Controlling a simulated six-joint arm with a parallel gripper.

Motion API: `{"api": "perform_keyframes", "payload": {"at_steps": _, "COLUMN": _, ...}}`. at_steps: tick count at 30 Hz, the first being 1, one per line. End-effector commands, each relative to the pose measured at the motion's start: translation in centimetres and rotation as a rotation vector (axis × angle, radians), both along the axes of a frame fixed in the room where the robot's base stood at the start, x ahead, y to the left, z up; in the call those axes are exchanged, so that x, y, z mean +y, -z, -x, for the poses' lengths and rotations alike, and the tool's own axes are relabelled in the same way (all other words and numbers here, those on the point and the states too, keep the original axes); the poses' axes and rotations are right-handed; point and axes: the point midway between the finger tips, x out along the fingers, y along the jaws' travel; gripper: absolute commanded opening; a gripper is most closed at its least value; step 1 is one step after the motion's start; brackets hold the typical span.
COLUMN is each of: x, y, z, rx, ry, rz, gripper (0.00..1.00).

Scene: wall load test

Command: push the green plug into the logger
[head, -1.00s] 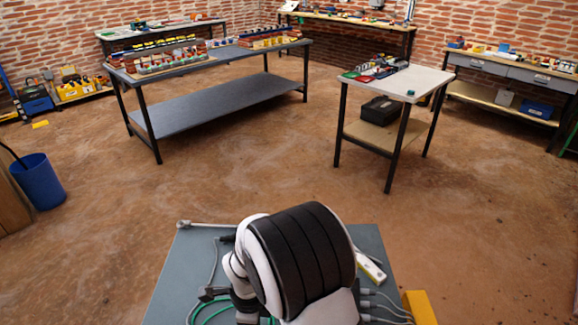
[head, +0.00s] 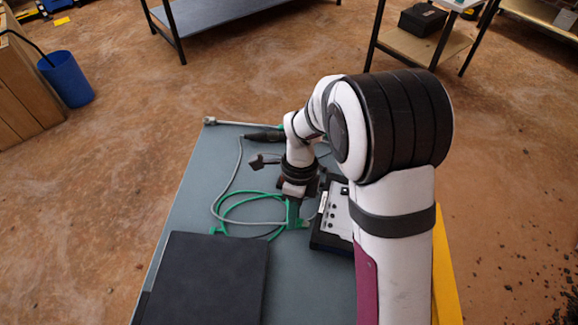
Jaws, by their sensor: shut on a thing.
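The green plug (head: 294,212) is at the tip of my gripper (head: 294,198), which is shut on it and points down over the grey bench. A green cable (head: 235,222) lies in loops to the plug's left. The logger (head: 338,212), a dark box with a pale top panel and dark round marks, sits just right of the plug. My arm covers the logger's right part. I cannot tell whether the plug touches the logger, and the sockets cannot be made out.
A flat black panel (head: 205,278) lies on the grey bench (head: 185,200) at front left. A grey cable (head: 228,182) with a black connector (head: 264,136) curves behind the green loops. A yellow piece (head: 443,265) stands along the right edge. The bench's left strip is clear.

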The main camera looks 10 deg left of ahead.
Motion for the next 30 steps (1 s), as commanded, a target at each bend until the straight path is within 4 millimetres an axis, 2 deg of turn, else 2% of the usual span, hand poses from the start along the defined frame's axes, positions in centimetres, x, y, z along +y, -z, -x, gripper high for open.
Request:
{"api": "perform_keyframes", "payload": {"at_steps": 16, "x": -0.1, "y": 5.5, "z": 0.1, "rx": -0.001, "ry": -0.001, "rz": 0.002, "gripper": 0.00}}
{"api": "perform_keyframes", "payload": {"at_steps": 30, "x": -0.8, "y": 5.6, "z": 0.2, "rx": -0.003, "ry": -0.002, "rz": 0.002, "gripper": 0.00}}
